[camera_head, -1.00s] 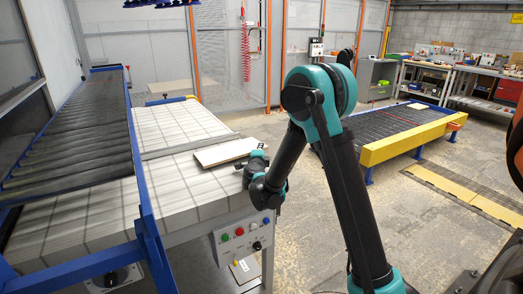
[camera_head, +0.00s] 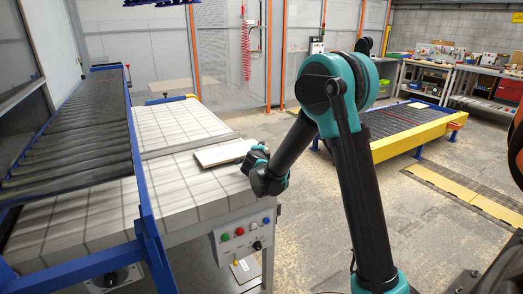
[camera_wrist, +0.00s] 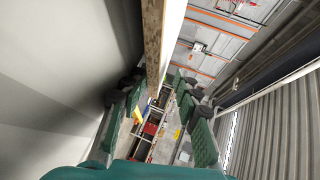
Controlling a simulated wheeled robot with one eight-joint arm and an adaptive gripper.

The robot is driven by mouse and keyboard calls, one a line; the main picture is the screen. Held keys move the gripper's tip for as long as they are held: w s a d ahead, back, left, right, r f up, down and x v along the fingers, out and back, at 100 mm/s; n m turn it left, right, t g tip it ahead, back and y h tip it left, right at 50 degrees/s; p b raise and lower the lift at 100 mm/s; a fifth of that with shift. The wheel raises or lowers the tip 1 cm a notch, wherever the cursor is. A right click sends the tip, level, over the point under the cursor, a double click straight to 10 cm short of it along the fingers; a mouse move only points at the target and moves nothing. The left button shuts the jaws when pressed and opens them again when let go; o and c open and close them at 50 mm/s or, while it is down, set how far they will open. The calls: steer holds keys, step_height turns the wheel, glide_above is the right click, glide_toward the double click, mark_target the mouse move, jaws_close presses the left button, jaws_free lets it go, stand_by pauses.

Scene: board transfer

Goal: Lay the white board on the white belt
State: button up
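The white board (camera_head: 222,153), with a brown edge, lies on the near part of the white belt (camera_head: 95,215), close to its right side. My gripper (camera_head: 253,160) is at the board's right end, low beside the belt. In the wrist view, the board (camera_wrist: 154,40) shows as a brown edge and a white face running in between the fingers. The two green fingers of my gripper (camera_wrist: 155,103) stand apart, with a gap beside the board. Whether one finger touches it I cannot tell. The pale belt fills the left of the wrist view.
A dark roller conveyor (camera_head: 75,125) with a blue frame runs along the left. A control panel (camera_head: 245,236) with buttons sits below the belt's right edge. A yellow-edged conveyor (camera_head: 410,137) stands at the right with a small pale board (camera_head: 418,105) on it. The floor between is clear.

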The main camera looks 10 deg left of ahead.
steer(key=g, duration=0.2)
steer(key=r+g, duration=0.1)
steer(key=g, duration=0.1)
steer(key=shift+s, duration=0.15)
steer(key=g, duration=0.4)
steer(key=shift+s+r+g, duration=0.15)
steer(key=shift+s+g, duration=0.15)
steer(key=shift+g, duration=0.1)
steer(key=shift+s+r, duration=0.3)
steer(key=shift+s, duration=0.45)
steer(key=shift+s+r, duration=0.3)
steer(key=shift+s, duration=0.45)
steer(key=o, duration=0.6)
steer(key=shift+c, duration=0.2)
step_height(320, 180, up, 8)
steer(key=s, duration=0.1)
steer(key=shift+s+f, duration=0.15)
steer(key=shift+s, duration=0.1)
